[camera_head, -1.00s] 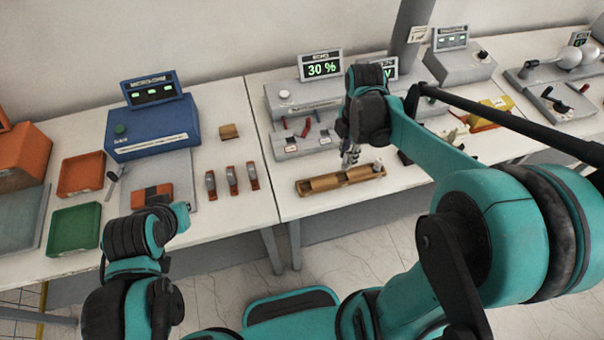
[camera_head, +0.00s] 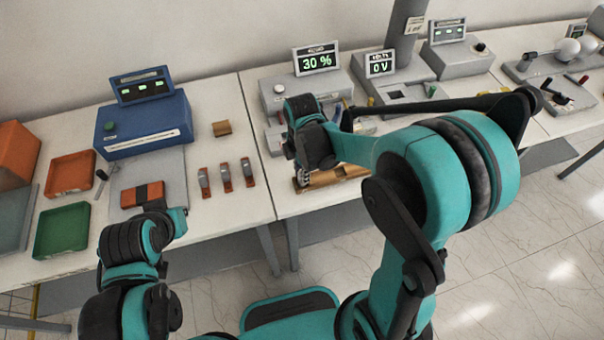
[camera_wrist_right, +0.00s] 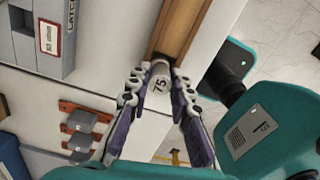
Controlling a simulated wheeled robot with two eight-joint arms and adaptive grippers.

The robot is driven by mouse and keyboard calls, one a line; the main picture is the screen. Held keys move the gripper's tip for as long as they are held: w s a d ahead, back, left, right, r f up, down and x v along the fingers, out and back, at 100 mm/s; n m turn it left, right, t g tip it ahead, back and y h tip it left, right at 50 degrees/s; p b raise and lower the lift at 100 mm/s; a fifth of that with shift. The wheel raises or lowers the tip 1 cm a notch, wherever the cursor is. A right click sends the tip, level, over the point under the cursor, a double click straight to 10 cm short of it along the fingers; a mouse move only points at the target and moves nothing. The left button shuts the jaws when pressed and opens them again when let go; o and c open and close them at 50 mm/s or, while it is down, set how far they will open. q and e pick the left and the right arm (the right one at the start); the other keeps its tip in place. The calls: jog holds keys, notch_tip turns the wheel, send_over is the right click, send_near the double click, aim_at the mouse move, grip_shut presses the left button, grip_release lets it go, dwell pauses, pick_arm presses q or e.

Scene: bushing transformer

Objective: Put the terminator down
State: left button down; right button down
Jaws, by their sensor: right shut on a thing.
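My right gripper (camera_head: 300,182) is low at the left end of a wooden tray (camera_head: 340,174) on the middle table. In the right wrist view, its two fingers (camera_wrist_right: 160,84) are closed around a small pale-grey cylinder, the terminator (camera_wrist_right: 160,86), marked "75". The terminator is at the near end of the wooden tray (camera_wrist_right: 186,28); I cannot tell whether it touches the tray. In the head view my right wrist hides the terminator. My left arm is at the lower left, and its fingers do not show.
Several orange-and-grey clips (camera_head: 226,177) lie left of the tray. A blue meter (camera_head: 145,128), a red tray (camera_head: 70,174) and a green tray (camera_head: 62,231) are further left.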

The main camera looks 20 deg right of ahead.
jog(key=shift+s, duration=0.1)
jog(key=shift+f, duration=0.2)
jog(key=c, duration=1.4)
grip_release()
jog(key=shift+o, duration=0.2)
jog(key=shift+r, duration=0.1)
jog(key=shift+r, duration=0.2)
notch_tip(320, 180, up, 11)
jog(key=p, duration=0.3)
jog(key=s+d+r+m+t, duration=0.2)
jog(key=s+m, duration=0.3)
jog(key=m, duration=0.5)
jog(key=s+d+r+m+t, duration=0.2)
jog(key=s+m+t, duration=0.3)
jog(key=m, duration=0.5)
jog(key=shift+d, duration=0.4)
